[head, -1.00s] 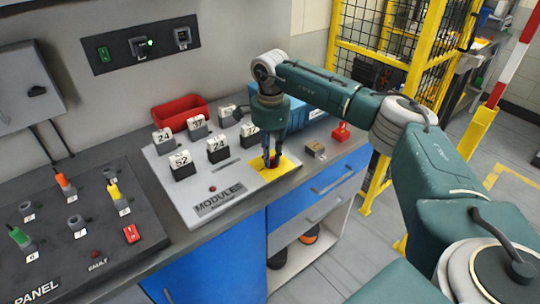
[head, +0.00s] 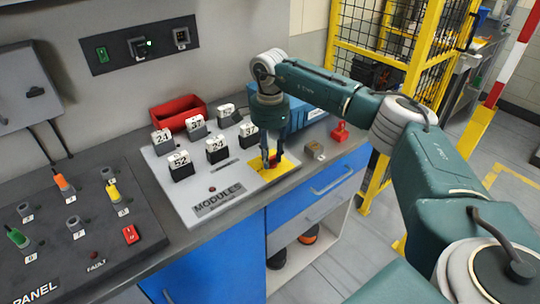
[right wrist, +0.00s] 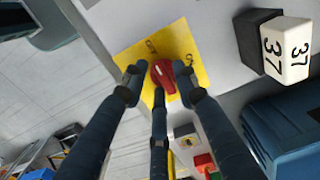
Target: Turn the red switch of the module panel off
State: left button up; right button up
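The module panel (head: 183,207) is a light plate on the bench with a yellow square (head: 288,165) at its right corner. The red switch (right wrist: 167,75) is a rotary knob on that square. In the head view the red switch (head: 273,161) is partly covered by the fingers. My right gripper (head: 272,163) points down over it. In the right wrist view the right gripper (right wrist: 162,80) has its fingertips around the knob, apart, with yellow showing between the left fingertip and the knob. My left gripper is out of view.
Numbered blocks (head: 181,168) stand on the module panel behind and left of the gripper. A red bin (head: 178,112) and a blue bin (head: 312,98) stand at the back. A dark panel (head: 110,245) with plugs lies at left. A red stamp-like object (head: 340,132) stands at right.

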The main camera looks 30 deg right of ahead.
dwell(0.3)
notch_tip(320, 180, up, 12)
dwell(0.4)
dwell(0.5)
